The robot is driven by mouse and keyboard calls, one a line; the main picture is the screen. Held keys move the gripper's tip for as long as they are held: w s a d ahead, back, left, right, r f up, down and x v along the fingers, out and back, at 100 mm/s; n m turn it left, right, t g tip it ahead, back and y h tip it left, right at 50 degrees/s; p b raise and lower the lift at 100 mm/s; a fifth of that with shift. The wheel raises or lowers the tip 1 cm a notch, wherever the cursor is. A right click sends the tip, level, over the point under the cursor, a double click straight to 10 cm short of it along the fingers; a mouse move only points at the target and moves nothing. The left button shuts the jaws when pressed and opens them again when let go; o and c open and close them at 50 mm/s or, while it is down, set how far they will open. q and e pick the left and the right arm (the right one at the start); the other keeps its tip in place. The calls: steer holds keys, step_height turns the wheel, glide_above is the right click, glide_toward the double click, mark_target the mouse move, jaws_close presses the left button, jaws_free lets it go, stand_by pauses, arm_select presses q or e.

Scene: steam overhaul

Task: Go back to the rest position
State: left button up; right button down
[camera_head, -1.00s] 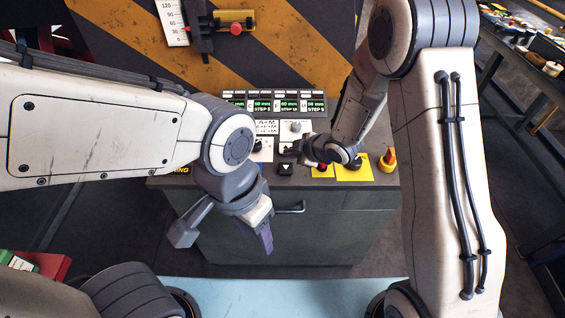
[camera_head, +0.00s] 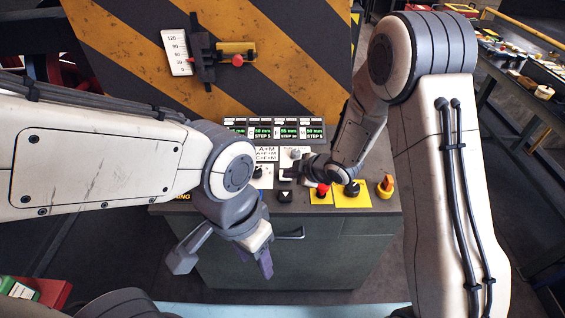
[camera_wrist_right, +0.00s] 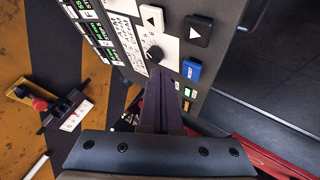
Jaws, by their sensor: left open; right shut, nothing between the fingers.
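My left gripper (camera_head: 265,262) hangs in front of the grey control cabinet (camera_head: 300,262), with its fingers pointing down. My right gripper (camera_head: 286,173) is over the cabinet's sloping panel, among the buttons and knobs. In the right wrist view its fingers (camera_wrist_right: 162,85) are shut together with nothing between them. Their tips lie near a dark knob (camera_wrist_right: 155,54) on a white plate; I cannot tell whether they touch it.
The panel carries green displays (camera_head: 285,132), a black arrow button (camera_head: 285,196), a red button (camera_head: 322,190) and an orange knob (camera_head: 387,183). A blue button (camera_wrist_right: 191,70) shows in the wrist view. A striped board (camera_head: 200,60) stands behind.

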arm_select(q)
step_height(320, 180, down, 3)
steer(key=b, duration=0.2)
steer(key=shift+r+b, duration=0.15)
steer(key=shift+b, duration=0.2)
arm_select(e)
steer(key=s+d+r+m+g+h, duration=0.1)
steer(key=s+r+m+g, duration=0.1)
steer(key=s, duration=0.8)
steer(key=s+d+r+m+g+h, duration=0.1)
steer(key=s+r+m, duration=0.3)
steer(key=s, duration=0.7)
steer(key=s+d+r+m+g+h, duration=0.1)
steer(key=s+r+m+g+h, duration=0.2)
steer(key=s, duration=0.7)
step_height(320, 180, up, 2)
steer(key=shift+s+r+m+g, duration=0.1)
steer(key=shift+s+m+g, duration=0.15)
steer(key=shift+m+g, duration=0.25)
stand_by(0.8)
